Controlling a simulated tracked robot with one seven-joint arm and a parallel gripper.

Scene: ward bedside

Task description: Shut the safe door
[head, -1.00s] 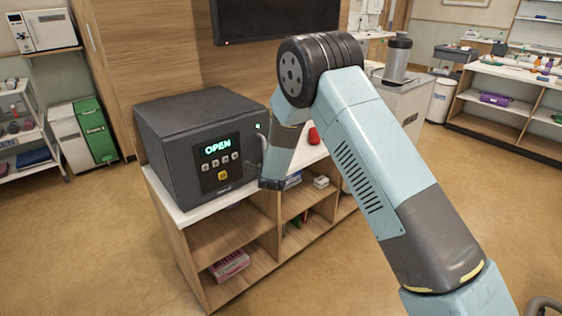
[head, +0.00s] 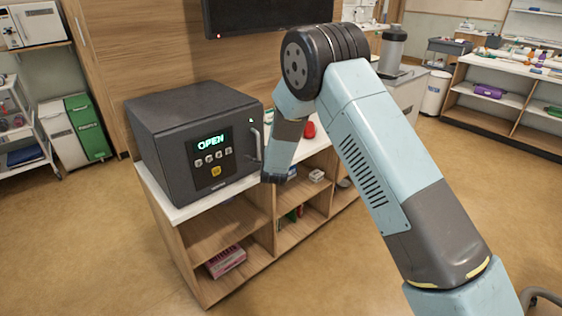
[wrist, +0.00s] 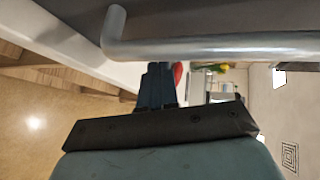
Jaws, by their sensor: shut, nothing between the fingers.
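The dark grey safe (head: 185,102) stands on the cabinet top in the head view. Its door (head: 180,165) carries a lit display (head: 214,143) reading OPEN, a keypad and a bar handle (head: 256,142) at its right edge. The door looks nearly in line with the safe body; I cannot tell whether a gap is left. In the wrist view the handle (wrist: 215,47) crosses the upper part of the picture. My gripper (wrist: 160,70) is shut and empty beside the handle, and I cannot tell whether it touches. In the head view the fingers cannot be made out.
The wooden cabinet (head: 188,212) has open shelves with a pink box (head: 226,262). A grey bottle (head: 394,48) stands farther back. Open floor lies in front of the cabinet.

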